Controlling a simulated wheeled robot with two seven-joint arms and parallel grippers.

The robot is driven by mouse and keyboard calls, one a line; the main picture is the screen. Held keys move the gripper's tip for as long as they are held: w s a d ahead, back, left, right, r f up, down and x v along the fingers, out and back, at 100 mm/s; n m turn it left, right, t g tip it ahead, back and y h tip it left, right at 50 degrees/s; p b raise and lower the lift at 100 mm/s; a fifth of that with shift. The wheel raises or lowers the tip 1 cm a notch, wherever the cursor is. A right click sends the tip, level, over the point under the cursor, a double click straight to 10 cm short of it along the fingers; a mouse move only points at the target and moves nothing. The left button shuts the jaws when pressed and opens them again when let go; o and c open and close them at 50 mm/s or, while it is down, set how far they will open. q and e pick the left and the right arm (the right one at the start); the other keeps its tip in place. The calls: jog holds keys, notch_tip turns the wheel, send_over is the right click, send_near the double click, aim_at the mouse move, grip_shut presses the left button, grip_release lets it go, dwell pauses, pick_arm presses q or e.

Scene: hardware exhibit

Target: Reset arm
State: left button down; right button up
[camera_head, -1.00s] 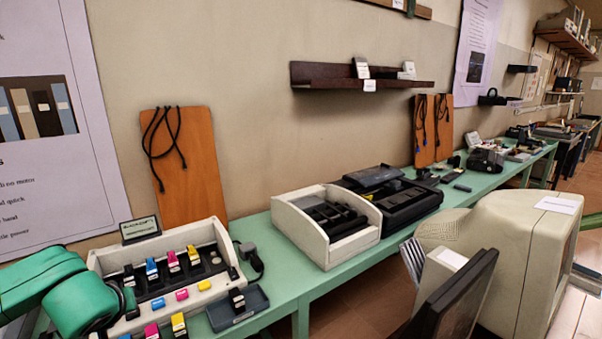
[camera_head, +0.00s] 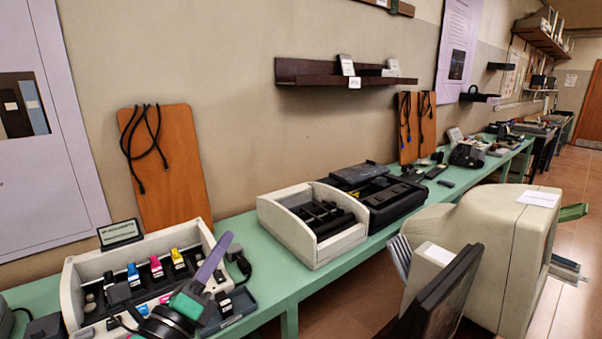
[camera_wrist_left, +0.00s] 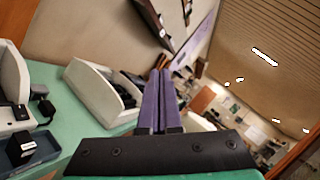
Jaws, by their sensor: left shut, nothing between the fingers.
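My left gripper (camera_head: 226,239) has two purple fingers and reaches up over the right front of a white cartridge holder (camera_head: 85,262). The fingers lie together with nothing between them. In the left wrist view the gripper (camera_wrist_left: 160,72) also shows its purple fingers side by side. A blue cartridge (camera_head: 133,275), a magenta cartridge (camera_head: 156,268) and a yellow cartridge (camera_head: 177,258) stand in the holder. My left wrist and gripper hide part of its front. My right gripper is not in view.
A dark tray (camera_head: 240,310) with a black cartridge (camera_head: 224,303) lies right of the holder. A white open box (camera_head: 285,228) and a black case (camera_head: 405,205) stand further along the green table (camera_head: 240,228). A beige monitor (camera_head: 490,245) stands at the right front.

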pick_arm(q)
jog(key=a+f+n+g+y, duration=0.5)
jog(key=a+f+n+y, duration=0.55)
jog(key=n, duration=0.55)
jog(key=s+a+f+n+g+h, duration=0.1)
jog(key=s+f+n+g, duration=0.2)
jog(key=f, duration=0.4)
jog(key=s+a+f+n+g, duration=0.2)
jog(key=s+f+n, duration=0.15)
jog(key=f, duration=0.25)
jog(key=s+d+f+n+g+h, duration=0.35)
jog(key=s+f+n+g, duration=0.3)
jog(key=s+f, duration=0.45)
jog(key=s+f+g+b, duration=0.2)
jog(key=s+f, duration=0.1)
jog(key=f, duration=2.3)
jog(key=s+a+f+m+b, duration=0.1)
jog(key=s+a+f+b, duration=0.1)
jog(key=s+f, duration=1.3)
jog(key=shift+s+a+f+g+y, duration=0.3)
jog(key=shift+s+g, duration=0.15)
jog(key=shift+s, duration=0.35)
